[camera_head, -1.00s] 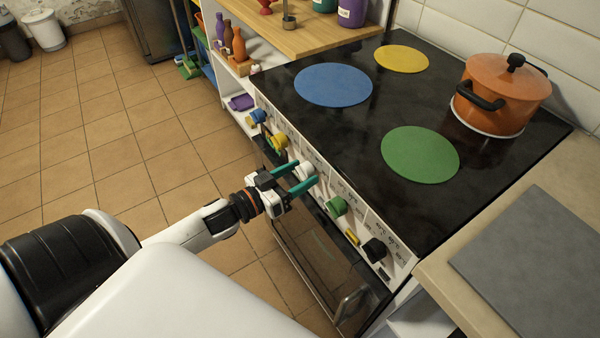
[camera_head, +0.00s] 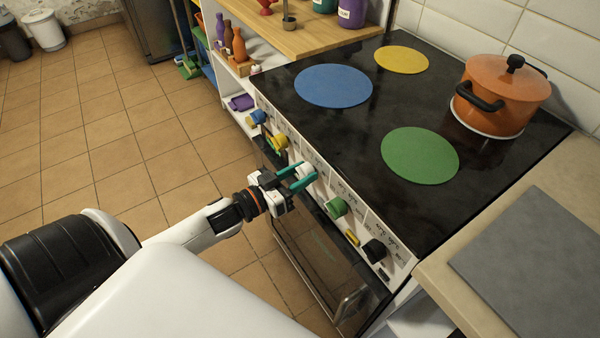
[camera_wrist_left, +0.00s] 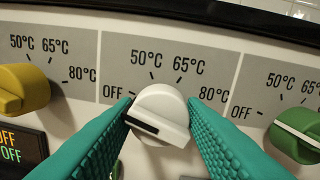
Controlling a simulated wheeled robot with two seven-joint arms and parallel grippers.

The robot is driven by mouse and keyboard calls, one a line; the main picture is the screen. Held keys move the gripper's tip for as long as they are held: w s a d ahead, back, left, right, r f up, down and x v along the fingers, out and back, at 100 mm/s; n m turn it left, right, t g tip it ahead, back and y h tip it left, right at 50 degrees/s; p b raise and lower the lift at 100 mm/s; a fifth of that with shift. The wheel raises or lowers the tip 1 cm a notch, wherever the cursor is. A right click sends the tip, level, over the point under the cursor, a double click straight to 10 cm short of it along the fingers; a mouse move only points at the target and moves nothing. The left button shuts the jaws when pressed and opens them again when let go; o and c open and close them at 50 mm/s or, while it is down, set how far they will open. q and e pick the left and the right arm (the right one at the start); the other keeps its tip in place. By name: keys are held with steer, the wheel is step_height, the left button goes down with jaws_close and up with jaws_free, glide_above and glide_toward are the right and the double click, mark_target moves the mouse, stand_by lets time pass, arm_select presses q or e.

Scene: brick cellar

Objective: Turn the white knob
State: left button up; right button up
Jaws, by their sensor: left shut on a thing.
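The white knob (camera_head: 306,169) sits on the oven's front panel, between the yellow and green knobs. It also shows in the left wrist view (camera_wrist_left: 162,108), with a dark strip on its lower left side. Labels around it read OFF, 50°C, 65°C and 80°C. My left gripper (camera_head: 298,177) is shut on the white knob, one teal finger on each side. In the left wrist view the two ribbed fingers (camera_wrist_left: 162,118) press against the knob's left and right sides. My right gripper is out of view.
A yellow knob (camera_wrist_left: 24,88) and a green knob (camera_wrist_left: 298,135) flank the white one. A black knob (camera_head: 374,250) is further right. The oven door handle (camera_head: 352,304) juts out below. An orange pot (camera_head: 502,95) stands on the black cooktop.

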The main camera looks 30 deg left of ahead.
arm_select(q)
steer(key=shift+r+m+p, duration=0.1)
steer(key=shift+m+p, duration=0.45)
steer(key=shift+m, duration=0.35)
steer(key=m+p, duration=0.1)
steer(key=m, duration=0.1)
steer(key=shift+m, duration=0.3)
steer(key=m+p, duration=0.1)
steer(key=m, duration=0.2)
steer(key=shift+m, duration=0.9)
steer(key=shift+f+m, duration=0.2)
steer(key=shift+m, duration=0.1)
steer(key=o, duration=1)
